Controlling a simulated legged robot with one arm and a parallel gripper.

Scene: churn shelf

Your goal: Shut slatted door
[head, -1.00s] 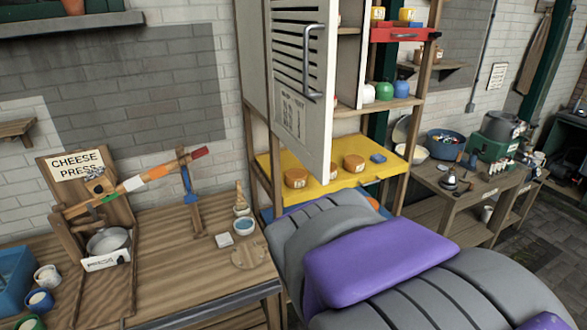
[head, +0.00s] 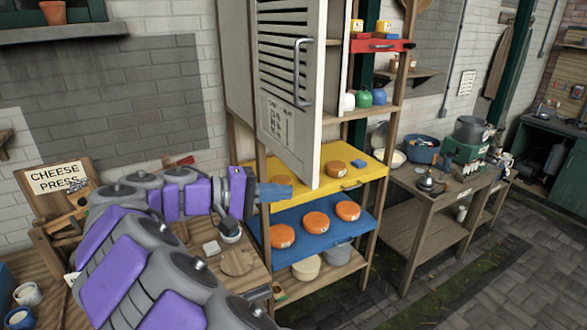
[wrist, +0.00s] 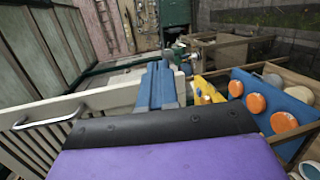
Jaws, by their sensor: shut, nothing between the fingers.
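The slatted door (head: 290,85) is white, with dark slats, a metal handle and a printed notice. It hangs open on the tall wooden shelf unit, jutting out toward me. My gripper (head: 288,193) has blue fingers and is shut and empty, beside the door's lower edge in the head view. In the wrist view my gripper (wrist: 158,82) points ahead, and the door (wrist: 75,122) lies to its left and below, with the handle (wrist: 50,119) at the far left. I cannot tell whether the fingers touch the door.
The shelf unit holds a yellow shelf (head: 365,182) and a blue shelf (head: 330,222) with orange cheeses. A red drawer (head: 380,45) is higher up. The cheese press bench (head: 52,179) stands left. A side table (head: 440,190) stands right, and the paved floor (head: 420,270) there is partly clear.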

